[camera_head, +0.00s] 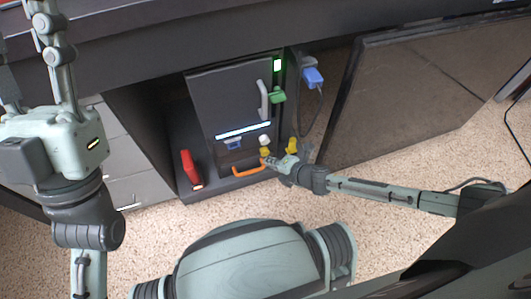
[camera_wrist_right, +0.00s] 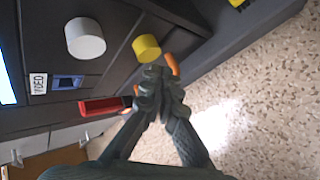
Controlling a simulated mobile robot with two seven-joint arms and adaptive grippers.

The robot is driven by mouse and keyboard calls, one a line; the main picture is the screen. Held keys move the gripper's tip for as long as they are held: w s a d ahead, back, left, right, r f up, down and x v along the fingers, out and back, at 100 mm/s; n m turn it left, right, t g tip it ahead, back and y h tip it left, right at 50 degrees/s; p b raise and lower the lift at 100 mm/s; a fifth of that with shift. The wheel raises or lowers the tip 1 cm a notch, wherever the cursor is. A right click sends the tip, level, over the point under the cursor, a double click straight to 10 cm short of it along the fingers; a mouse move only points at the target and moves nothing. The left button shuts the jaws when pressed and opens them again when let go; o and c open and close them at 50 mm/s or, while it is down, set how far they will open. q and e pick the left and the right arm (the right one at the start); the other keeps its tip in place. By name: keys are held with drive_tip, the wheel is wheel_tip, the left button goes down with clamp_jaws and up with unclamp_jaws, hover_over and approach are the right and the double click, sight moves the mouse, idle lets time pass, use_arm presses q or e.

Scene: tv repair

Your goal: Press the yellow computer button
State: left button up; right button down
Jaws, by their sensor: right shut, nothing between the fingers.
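The dark computer tower (camera_head: 228,95) stands in a bay under the desk. Its yellow button (camera_head: 265,152) sits low on the front, below a round white button (camera_head: 264,139). In the right wrist view the yellow button (camera_wrist_right: 146,47) is a short cylinder standing out from the panel, with the white button (camera_wrist_right: 85,38) to its left. My right gripper (camera_head: 272,162) is shut and empty. Its fingertips (camera_wrist_right: 155,78) are just below the yellow button in that view; whether they touch it I cannot tell. My left gripper (camera_head: 58,65) is raised at the left, its tips unclear.
A red object (camera_head: 191,169) stands left of the tower. An orange handle (camera_head: 248,171) lies close to my right fingertips. A green lever (camera_head: 277,96), a blue plug (camera_head: 313,76) and another yellow part (camera_head: 292,146) are at the right. A large dark panel (camera_head: 425,80) leans right.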

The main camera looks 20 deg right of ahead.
drive_tip(key=shift+w, duration=0.1)
drive_tip(key=shift+w, duration=0.35)
drive_tip(key=shift+w, duration=0.55)
idle(1.0)
drive_tip(key=shift+s+p, duration=0.4)
drive_tip(key=shift+s, duration=0.55)
